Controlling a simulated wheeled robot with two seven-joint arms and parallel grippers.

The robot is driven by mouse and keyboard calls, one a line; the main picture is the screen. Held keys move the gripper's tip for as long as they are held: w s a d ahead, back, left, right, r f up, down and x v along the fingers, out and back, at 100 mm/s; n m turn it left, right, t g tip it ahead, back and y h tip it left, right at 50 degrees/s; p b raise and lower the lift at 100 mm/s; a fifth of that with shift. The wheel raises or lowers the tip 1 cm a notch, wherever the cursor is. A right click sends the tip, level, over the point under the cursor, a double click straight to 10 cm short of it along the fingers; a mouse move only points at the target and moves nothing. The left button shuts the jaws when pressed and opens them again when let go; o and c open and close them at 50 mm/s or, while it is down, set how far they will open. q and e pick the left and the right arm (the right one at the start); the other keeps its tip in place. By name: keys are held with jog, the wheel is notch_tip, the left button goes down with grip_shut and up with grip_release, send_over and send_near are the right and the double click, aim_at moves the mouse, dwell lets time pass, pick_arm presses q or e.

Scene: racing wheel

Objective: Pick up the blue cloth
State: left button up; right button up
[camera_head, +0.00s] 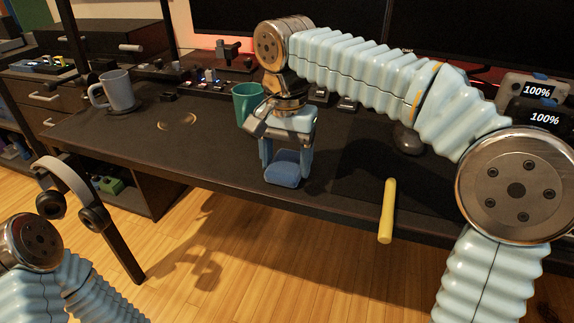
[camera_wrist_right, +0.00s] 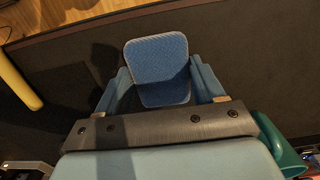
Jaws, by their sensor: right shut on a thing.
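The blue cloth (camera_head: 286,172) is a small textured rectangle at the front edge of the dark desk in the head view. My right gripper (camera_head: 284,158) reaches down over it and is shut on it. In the right wrist view the cloth (camera_wrist_right: 160,62) sits between the two blue fingers of my right gripper (camera_wrist_right: 162,88). I cannot tell whether it is clear of the desk. My left arm shows at the lower left of the head view, but its gripper is out of frame.
A yellow stick (camera_head: 387,210) overhangs the desk's (camera_head: 215,165) front edge. A green cup (camera_head: 247,101) stands close behind my right gripper. A grey mug (camera_head: 117,91) stands at the left, and headphones (camera_head: 72,190) hang on a stand before the desk.

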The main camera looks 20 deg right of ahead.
aim_at(285, 163)
jog(key=shift+r, duration=0.15)
jog(key=shift+r, duration=0.3)
notch_tip(285, 163, up, 3)
jog(key=shift+a+p, duration=0.1)
jog(key=shift+p, duration=0.65)
jog(key=w+a+r+p, duration=0.2)
jog(key=a+r+p, duration=0.1)
jog(key=a, duration=0.3)
jog(key=w+a+r+p, duration=0.2)
jog(key=a+r+p, duration=0.1)
jog(key=a+r, duration=0.3)
jog(key=shift+w+a+p, duration=0.35)
jog(key=shift+w+a, duration=0.05)
jog(key=shift+a, duration=0.15)
